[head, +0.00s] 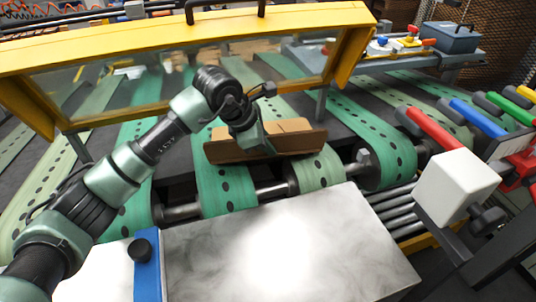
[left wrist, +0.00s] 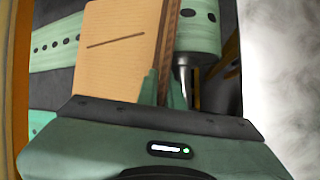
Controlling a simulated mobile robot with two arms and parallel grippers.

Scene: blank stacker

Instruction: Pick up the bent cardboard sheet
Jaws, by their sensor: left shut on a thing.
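The bent cardboard sheet (head: 290,143) is brown and lies across the green perforated belts, below the yellow-framed guard. In the left wrist view the cardboard (left wrist: 118,45) shows a tan face with a dark slit, and its edge runs between the fingers. My left gripper (head: 252,140) reaches down onto the left part of the sheet and is shut on it. Its green fingers (left wrist: 164,88) also show in the left wrist view, on either side of the cardboard edge. My right gripper is not in view.
The yellow-framed clear guard (head: 190,38) stands over the belts (head: 225,185), close behind my left arm. A grey metal plate (head: 285,250) lies in front. Coloured rollers (head: 432,128) and a white block (head: 455,185) are at right. A blue box (head: 452,38) sits at the back right.

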